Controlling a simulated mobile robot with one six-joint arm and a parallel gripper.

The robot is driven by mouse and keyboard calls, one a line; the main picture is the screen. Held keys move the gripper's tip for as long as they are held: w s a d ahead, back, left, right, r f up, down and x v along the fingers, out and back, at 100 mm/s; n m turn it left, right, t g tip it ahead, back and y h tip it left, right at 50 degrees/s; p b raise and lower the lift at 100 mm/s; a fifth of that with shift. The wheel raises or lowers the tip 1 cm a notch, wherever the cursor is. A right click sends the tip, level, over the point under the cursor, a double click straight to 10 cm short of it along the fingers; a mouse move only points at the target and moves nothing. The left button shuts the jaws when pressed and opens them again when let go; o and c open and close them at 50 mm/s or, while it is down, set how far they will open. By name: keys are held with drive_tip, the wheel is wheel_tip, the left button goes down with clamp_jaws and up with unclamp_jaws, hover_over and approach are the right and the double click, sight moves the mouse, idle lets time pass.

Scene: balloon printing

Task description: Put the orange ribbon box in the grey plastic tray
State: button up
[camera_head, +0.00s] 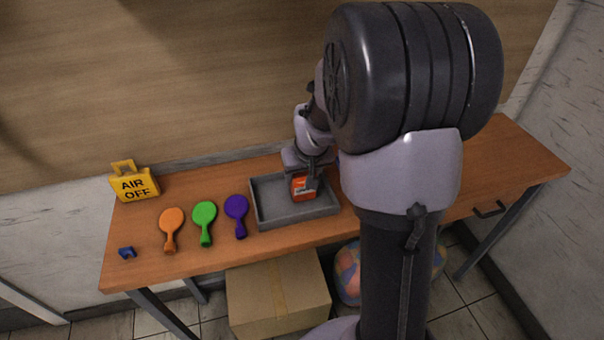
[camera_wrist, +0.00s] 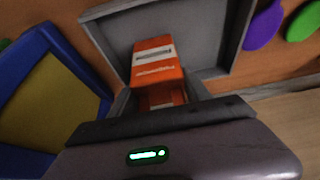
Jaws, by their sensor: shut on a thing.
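The orange ribbon box (camera_head: 303,189) with a white label is held within the outline of the grey plastic tray (camera_head: 267,217). My gripper (camera_head: 311,174) comes down from above and is shut on the box. In the wrist view the box (camera_wrist: 155,58) sticks out beyond my gripper (camera_wrist: 165,96), with the tray (camera_wrist: 108,27) behind it. I cannot tell whether the box touches the tray floor.
Orange (camera_head: 171,228), green (camera_head: 204,221) and purple (camera_head: 236,213) paddle-shaped balloons lie left of the tray. A yellow "AIR OFF" block (camera_head: 134,183) and a small blue piece (camera_head: 127,252) are at the table's left end. A blue-framed yellow item (camera_wrist: 45,98) shows in the wrist view.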

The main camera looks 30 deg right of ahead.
drive_tip(key=o, duration=1.5)
drive_tip(key=shift+f, duration=0.15)
drive_tip(key=shift+r+p, duration=0.3)
drive_tip(key=a+p+v, duration=0.2)
drive_tip(key=v, duration=0.6)
drive_tip(key=a+f+p+v, duration=0.1)
drive_tip(key=a+p+v, duration=0.1)
drive_tip(key=v, duration=0.6)
drive_tip(key=s+a+r+y, duration=0.1)
drive_tip(key=s+a, duration=0.4)
drive_tip(key=s+a+r+y, duration=0.1)
drive_tip(key=s+a+r, duration=0.1)
drive_tip(key=s+a, duration=0.3)
drive_tip(key=s+a+r+m+t+y, duration=0.1)
drive_tip(key=s+a, duration=0.4)
drive_tip(key=s, duration=0.1)
drive_tip(key=shift+s+a+r+b, duration=0.2)
drive_tip(key=shift+s+r+b, duration=0.05)
drive_tip(key=shift+r+b, duration=0.1)
